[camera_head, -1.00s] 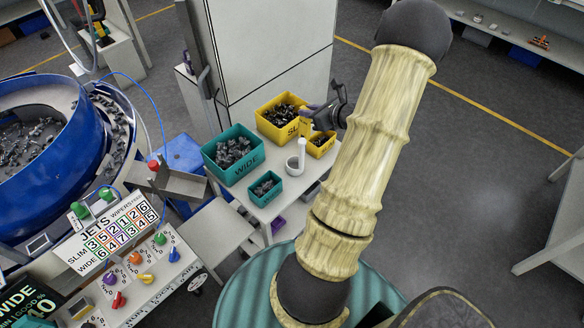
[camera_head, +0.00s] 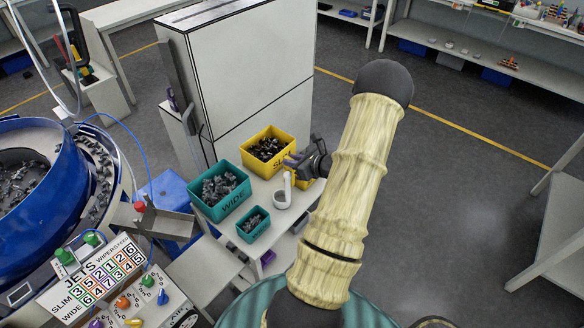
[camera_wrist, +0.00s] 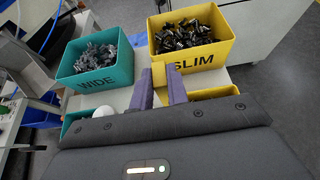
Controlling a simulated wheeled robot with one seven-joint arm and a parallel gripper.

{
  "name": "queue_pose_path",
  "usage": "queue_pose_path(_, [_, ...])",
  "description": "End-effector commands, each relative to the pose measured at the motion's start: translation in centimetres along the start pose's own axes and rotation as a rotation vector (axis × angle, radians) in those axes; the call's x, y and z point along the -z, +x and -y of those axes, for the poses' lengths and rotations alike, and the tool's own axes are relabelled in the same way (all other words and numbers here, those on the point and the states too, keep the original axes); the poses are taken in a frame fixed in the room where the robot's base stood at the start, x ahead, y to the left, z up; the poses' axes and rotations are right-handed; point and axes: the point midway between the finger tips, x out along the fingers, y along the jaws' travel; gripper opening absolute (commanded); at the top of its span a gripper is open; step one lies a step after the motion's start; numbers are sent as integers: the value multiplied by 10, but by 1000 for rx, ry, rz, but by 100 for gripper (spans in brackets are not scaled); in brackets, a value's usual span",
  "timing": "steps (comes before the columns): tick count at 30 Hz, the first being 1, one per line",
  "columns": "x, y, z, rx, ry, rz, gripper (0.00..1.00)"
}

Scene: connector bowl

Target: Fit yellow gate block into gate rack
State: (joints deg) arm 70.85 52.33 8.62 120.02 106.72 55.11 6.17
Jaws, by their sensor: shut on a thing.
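My gripper (camera_head: 290,160) is over the bin table, beside the large yellow SLIM bin. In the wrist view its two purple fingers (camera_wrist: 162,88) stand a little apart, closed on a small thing. I cannot pick out the gate rack with certainty in either view.
A teal WIDE bin (camera_head: 219,208), a yellow SLIM bin (camera_head: 283,169) and a small teal bin (camera_head: 254,236) stand on the table. A control panel (camera_head: 95,285) and a blue bowl feeder (camera_head: 60,225) are at left.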

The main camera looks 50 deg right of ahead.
Motion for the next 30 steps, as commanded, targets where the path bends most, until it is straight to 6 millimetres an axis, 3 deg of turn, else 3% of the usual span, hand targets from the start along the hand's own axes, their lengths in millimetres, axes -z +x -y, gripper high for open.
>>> queue_pose_path(7, [26, 14, -2, -5, 2, -1, 0])
queue_pose_path(21, [33, 18, -2, -5, -2, 0, 0])
queue_pose_path(22, [32, 18, -2, -5, -2, 0, 22])
queue_pose_path(24, [32, 17, -2, -5, -2, 0, 35])
queue_pose_path(30, [32, 17, -2, -4, -1, 0, 38])
